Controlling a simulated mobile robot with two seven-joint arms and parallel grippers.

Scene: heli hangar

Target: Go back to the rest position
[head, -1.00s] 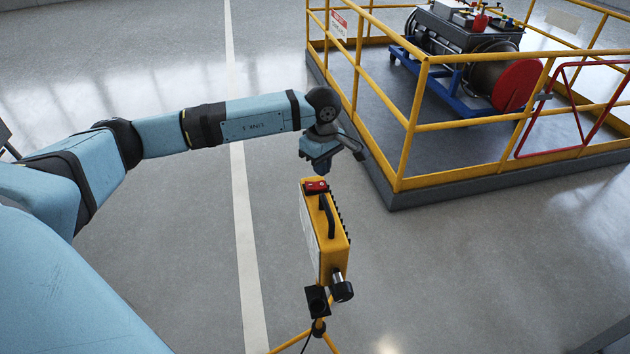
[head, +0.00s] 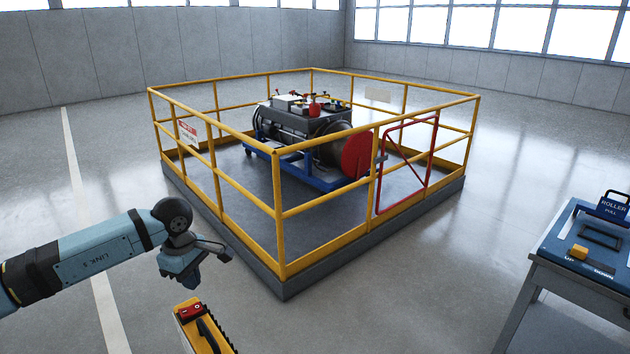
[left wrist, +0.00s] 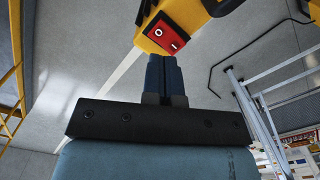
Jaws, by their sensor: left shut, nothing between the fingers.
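My left gripper (head: 194,278) is at the lower left of the head view, just above the top of a yellow box (head: 205,333) with a red rocker switch (head: 191,312) and a black handle. In the left wrist view the gripper's fingers (left wrist: 163,75) are together and empty, pointing at the yellow box (left wrist: 185,20). The red switch (left wrist: 166,35) shows close beyond the fingertips; I cannot tell whether they touch. The lower part of the box is cut off in the head view. My right gripper is not in view.
A yellow railing (head: 278,215) surrounds a low grey platform with a machine (head: 305,140) and a red gate (head: 405,165). A table (head: 555,270) with a blue panel labelled ROLLER (head: 590,235) stands at the right. Floor between is clear.

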